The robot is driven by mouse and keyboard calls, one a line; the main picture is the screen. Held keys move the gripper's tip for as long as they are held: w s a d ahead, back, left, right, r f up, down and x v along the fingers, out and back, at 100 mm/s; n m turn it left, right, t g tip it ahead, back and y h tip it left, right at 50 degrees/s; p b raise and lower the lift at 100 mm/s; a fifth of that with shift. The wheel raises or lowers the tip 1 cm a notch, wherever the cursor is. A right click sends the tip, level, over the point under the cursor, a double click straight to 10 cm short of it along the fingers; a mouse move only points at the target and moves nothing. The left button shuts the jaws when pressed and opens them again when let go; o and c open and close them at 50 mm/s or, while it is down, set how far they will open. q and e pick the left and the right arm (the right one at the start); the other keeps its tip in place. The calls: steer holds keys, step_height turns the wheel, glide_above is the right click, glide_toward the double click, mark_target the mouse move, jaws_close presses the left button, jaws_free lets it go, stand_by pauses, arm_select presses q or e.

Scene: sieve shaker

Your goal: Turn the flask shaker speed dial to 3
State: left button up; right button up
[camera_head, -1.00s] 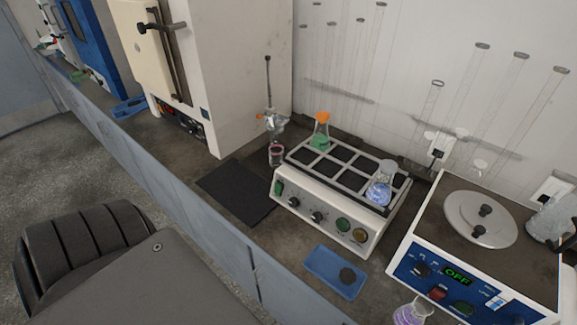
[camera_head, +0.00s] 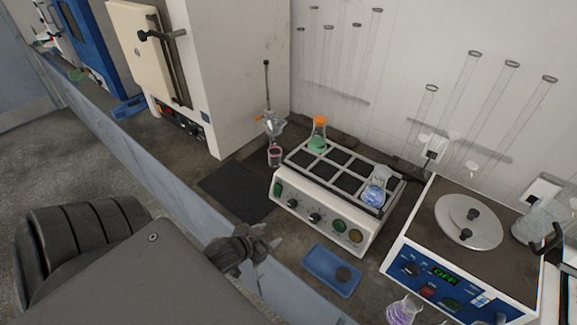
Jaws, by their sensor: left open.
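The flask shaker (camera_head: 325,215) is a cream box with a grid top on the bench. A flask with green liquid and an orange cap (camera_head: 318,137) and a flask with blue liquid (camera_head: 375,187) stand in its grid. Two black dials, a left dial (camera_head: 292,203) and a right dial (camera_head: 315,218), sit on its front panel; their marks are too small to read. My left gripper (camera_head: 268,243) is open and empty, low in front of the shaker's panel and apart from it. My right gripper is out of view.
A blue tray (camera_head: 330,271) with a dark round item lies before the shaker. A blue-fronted device (camera_head: 450,280) showing OFF stands at the right, a flask of purple liquid (camera_head: 401,312) in front of it. A black mat (camera_head: 238,190) lies left of the shaker; a clamp stand (camera_head: 268,100) rises behind.

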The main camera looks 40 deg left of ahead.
mark_target(290, 204)
arm_select(q)
steer(key=w+a+r+t, duration=0.3)
steer(key=r, duration=0.1)
steer(key=shift+m+h, duration=0.3)
steer(key=p+x, duration=0.1)
steer(key=x, duration=0.3)
steer(key=p+x, duration=0.1)
steer(key=x, duration=0.4)
steer(key=shift+w+d+f, duration=0.1)
steer(key=shift+w+f, duration=0.1)
steer(key=shift+f, duration=0.15)
steer(key=shift+w+f, duration=0.3)
steer(key=shift+w, duration=0.2)
